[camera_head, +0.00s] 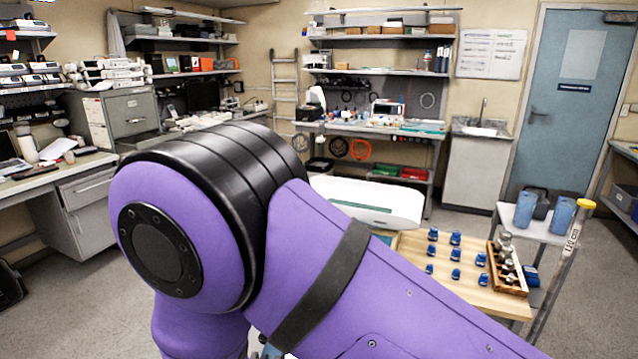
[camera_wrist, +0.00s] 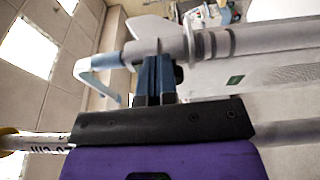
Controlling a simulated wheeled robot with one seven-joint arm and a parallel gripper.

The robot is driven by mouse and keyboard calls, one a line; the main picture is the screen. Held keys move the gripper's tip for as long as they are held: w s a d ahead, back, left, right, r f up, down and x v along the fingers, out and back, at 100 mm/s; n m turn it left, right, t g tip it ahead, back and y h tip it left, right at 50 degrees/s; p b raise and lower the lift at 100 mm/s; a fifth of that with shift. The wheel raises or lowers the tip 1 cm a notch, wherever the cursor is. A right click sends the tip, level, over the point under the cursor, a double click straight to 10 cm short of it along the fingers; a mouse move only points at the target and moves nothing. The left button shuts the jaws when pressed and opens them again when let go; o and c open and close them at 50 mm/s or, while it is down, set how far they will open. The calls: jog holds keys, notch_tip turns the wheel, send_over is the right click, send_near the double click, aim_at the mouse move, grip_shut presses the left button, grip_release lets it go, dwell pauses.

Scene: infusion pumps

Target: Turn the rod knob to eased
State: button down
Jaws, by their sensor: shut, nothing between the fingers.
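In the wrist view, a pale horizontal rod (camera_wrist: 260,40) with a ribbed grey collar (camera_wrist: 205,43) crosses the upper part. At its left end is a light grey winged piece (camera_wrist: 152,28) that looks like the rod knob; I cannot read its setting. My gripper (camera_wrist: 157,62) is shut, with its blue-grey fingertips right at the underside of this piece in the picture. I cannot tell whether they touch it. A pale blue-white bent handle (camera_wrist: 95,75) is just left of the fingers. In the head view my arm hides the gripper and knob.
A white device (camera_head: 370,203) shows behind my arm. A wooden board (camera_head: 415,245) with several blue knobs (camera_head: 455,238) lies to its right. A pole with a yellow cap (camera_head: 586,205) stands at the right, and its lettered shaft also shows in the wrist view (camera_wrist: 40,143).

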jog(key=shift+s+a+f, duration=0.1)
jog(key=shift+s+a, duration=0.25)
jog(key=shift+s, duration=0.5)
jog(key=shift+s+a+r, duration=0.1)
jog(key=shift+s+a, duration=0.25)
jog(key=shift+s, duration=0.5)
jog(key=shift+s+a+f, duration=0.1)
jog(key=shift+s+a, duration=0.25)
jog(key=shift+s, duration=0.5)
jog(key=shift+f, duration=0.15)
